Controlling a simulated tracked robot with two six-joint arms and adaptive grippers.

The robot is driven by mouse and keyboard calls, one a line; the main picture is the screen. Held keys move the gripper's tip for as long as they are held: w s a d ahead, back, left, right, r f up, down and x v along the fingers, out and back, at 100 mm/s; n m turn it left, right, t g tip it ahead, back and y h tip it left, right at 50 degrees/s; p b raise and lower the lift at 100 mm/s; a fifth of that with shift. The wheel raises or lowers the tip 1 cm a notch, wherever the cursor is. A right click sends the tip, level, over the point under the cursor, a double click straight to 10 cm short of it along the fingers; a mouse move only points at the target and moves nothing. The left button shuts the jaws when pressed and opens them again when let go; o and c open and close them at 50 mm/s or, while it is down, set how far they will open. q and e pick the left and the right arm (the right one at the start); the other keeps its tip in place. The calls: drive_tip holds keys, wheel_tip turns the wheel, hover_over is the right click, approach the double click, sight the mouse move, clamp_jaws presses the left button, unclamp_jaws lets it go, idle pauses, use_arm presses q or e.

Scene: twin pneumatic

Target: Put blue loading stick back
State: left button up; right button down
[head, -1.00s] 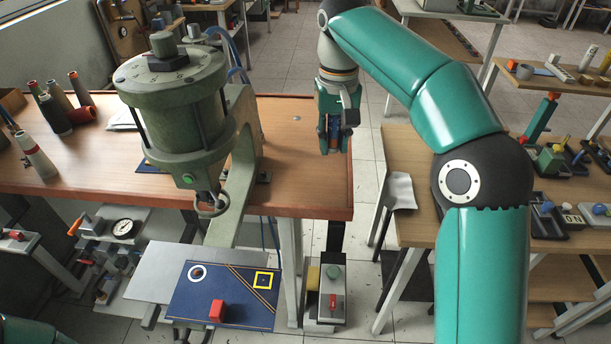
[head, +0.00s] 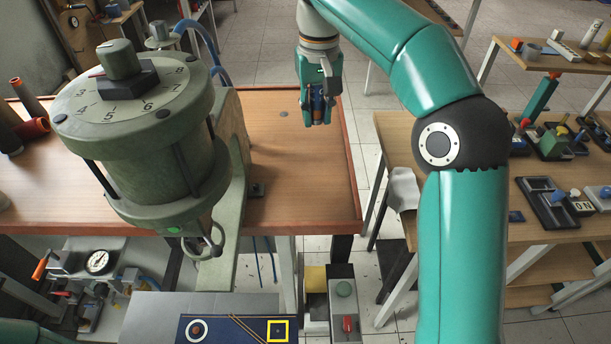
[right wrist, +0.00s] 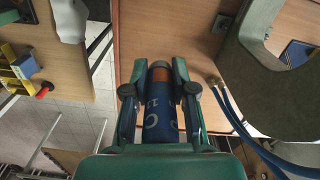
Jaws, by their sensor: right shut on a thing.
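My right gripper (head: 317,118) is above the right part of the wooden press table (head: 290,205), right of the green press. It is shut on the blue loading stick (right wrist: 158,118). In the right wrist view the stick is a blue cylinder with white lettering, an orange band and a dark end, lying between both fingers. In the head view only a little blue and orange shows between the fingers. My left gripper is out of view.
The green press (head: 135,135) with a numbered dial stands on the left. Below it is a blue board (head: 235,331) with a white ring and yellow square. A control box (head: 345,300) stands beside it. A second wooden table (head: 425,215) is at the right. The table right of the press is clear.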

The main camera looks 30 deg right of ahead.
drive_tip(key=b, duration=0.3)
hover_over(309, 185)
wheel_tip(309, 185, down, 14)
drive_tip(key=shift+r, duration=0.15)
drive_tip(key=shift+f, duration=2.4)
drive_tip(key=shift+f, duration=0.15)
drive_tip(key=c, duration=0.9)
unclamp_jaws()
drive_tip(key=shift+c, duration=0.2)
wheel_tip(309, 185, up, 12)
drive_tip(key=p, duration=0.1)
drive_tip(key=shift+r+p, duration=0.2)
drive_tip(key=shift+p, duration=0.1)
